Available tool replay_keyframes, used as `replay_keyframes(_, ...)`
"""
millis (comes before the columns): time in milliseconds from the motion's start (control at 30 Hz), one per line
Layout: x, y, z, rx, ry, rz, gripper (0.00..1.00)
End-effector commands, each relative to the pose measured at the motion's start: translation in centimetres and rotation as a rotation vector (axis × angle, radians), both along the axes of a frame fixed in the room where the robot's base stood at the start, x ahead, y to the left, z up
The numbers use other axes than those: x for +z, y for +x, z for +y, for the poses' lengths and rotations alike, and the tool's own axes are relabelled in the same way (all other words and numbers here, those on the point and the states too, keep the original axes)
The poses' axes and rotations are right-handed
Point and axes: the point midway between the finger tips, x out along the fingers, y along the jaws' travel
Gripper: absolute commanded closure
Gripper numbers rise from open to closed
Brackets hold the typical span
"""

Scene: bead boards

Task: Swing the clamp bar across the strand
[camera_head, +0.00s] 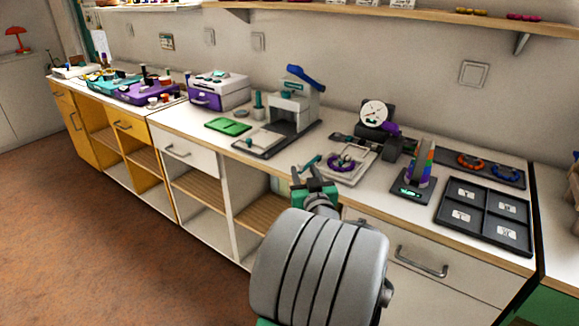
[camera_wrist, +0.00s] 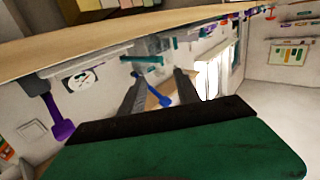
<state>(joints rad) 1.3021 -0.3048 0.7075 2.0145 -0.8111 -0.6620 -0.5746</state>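A pale board (camera_head: 351,176) lies on the counter with a purple bead strand (camera_head: 342,162) curved on it. A small teal bar (camera_head: 311,162), which looks like the clamp bar, shows at the board's left side, slanting up to the right. My gripper (camera_head: 310,173) is in front of the board's left edge, close to the teal bar in the picture. Whether they touch, I cannot tell. Its two dark fingers are spread apart, and in the wrist view the gripper (camera_wrist: 159,76) has nothing clearly held between them. The strand is not clearly visible in the wrist view.
A grey press (camera_head: 293,105) with a blue lever (camera_head: 305,76) stands behind left; the lever also shows in the wrist view (camera_wrist: 153,89). A dial gauge (camera_head: 375,114) stands behind the board.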

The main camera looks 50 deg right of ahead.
Motion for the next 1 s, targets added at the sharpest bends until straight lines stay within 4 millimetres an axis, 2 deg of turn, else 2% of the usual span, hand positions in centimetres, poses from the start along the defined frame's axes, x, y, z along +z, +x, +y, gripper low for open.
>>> replay_keyframes(400, 0.2, 5.3, -4.3, 0.001, 0.000, 0.000, 0.61)
replay_keyframes(700, 0.2, 5.8, -4.8, 0.000, 0.000, 0.000, 0.61)
replay_keyframes(1000, 0.2, 5.8, -4.7, 0.000, 0.001, -0.001, 0.84)
